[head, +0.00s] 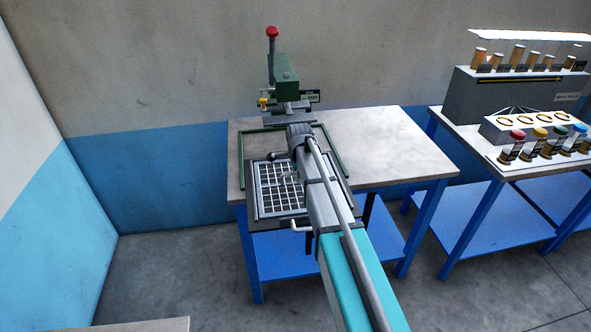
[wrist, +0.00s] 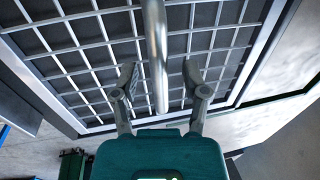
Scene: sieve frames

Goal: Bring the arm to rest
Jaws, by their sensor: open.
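My gripper (wrist: 160,75) is open in the wrist view, with one finger on each side of a round grey bar (wrist: 155,40), apart from it. The bar looks like a handle of the sieve frame. Behind it is the frame's pale wire grid (wrist: 85,50) over a dark surface. In the head view the sieve frame (head: 262,208) lies on the left part of the table, its right side covered by my arm (head: 322,195). My gripper is mostly hidden by the arm there.
A green press-like device (head: 285,85) with a red knob stands at the table's back. The right half of the table (head: 385,150) is clear. A second table at the right holds a grey unit (head: 515,95) and several coloured-topped containers. A wall is at the left.

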